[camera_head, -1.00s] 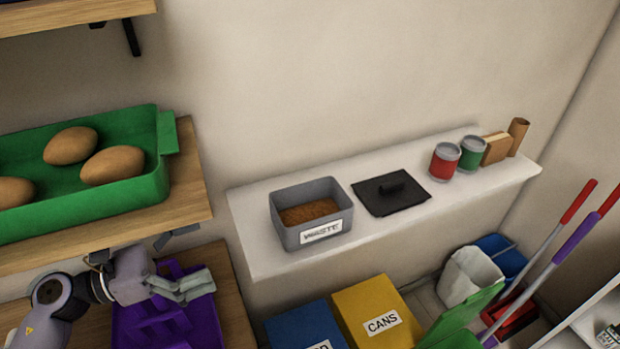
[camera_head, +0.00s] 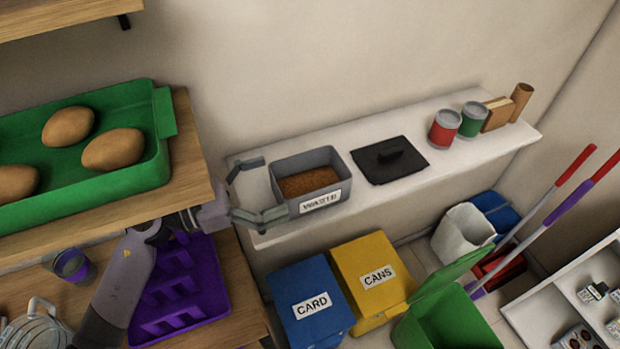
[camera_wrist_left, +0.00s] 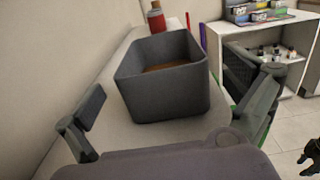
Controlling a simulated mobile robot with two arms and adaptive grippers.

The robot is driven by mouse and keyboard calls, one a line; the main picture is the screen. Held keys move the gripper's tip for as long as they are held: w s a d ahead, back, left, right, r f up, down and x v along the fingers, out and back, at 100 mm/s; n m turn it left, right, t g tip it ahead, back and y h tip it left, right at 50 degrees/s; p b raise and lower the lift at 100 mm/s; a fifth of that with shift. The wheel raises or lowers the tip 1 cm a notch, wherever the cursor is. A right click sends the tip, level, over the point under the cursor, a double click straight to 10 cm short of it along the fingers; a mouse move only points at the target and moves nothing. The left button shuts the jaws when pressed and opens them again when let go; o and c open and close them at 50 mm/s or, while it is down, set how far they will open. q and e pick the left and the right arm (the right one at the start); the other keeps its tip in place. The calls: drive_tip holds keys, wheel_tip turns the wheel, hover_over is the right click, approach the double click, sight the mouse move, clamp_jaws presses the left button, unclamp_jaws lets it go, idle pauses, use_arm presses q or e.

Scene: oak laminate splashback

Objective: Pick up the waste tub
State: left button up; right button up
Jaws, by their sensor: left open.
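The waste tub (camera_head: 334,192) is a grey open box with a white WASTE label and brown granular stuff inside. It stands upright at the left part of the white ledge. My left gripper (camera_head: 251,193) is open at the tub's left end, one finger towards the wall side and one at the tub's front left corner. In the left wrist view the tub (camera_wrist_left: 165,95) sits ahead, between the two spread fingers of the gripper (camera_wrist_left: 175,112). Whether the front finger touches the tub I cannot tell.
A wooden shelf with a green tray (camera_head: 150,165) is at left, above a purple rack (camera_head: 180,290). Blue and yellow bins (camera_head: 375,290) stand below the ledge.

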sight(299, 177)
use_arm(q)
drive_tip(key=shift+w+d+r, duration=0.1)
drive_tip(key=shift+w+d, duration=0.1)
drive_tip(key=shift+d, duration=0.25)
drive_tip(key=p+x, duration=0.2)
drive_tip(key=x, duration=0.2)
drive_tip(key=shift+w+d, duration=0.1)
drive_tip(key=shift+d, duration=0.35)
drive_tip(key=shift+a, duration=0.1)
use_arm(e)
drive_tip(key=shift+s+r, duration=0.85)
drive_tip(key=shift+r, duration=0.2)
use_arm(q)
drive_tip(key=shift+c, duration=0.6)
drive_tip(key=shift+c, duration=0.6)
drive_tip(key=c, duration=1.2)
use_arm(e)
drive_tip(key=shift+w+a, duration=0.1)
drive_tip(key=shift+w, duration=0.15)
use_arm(q)
drive_tip(key=shift+o, duration=0.2)
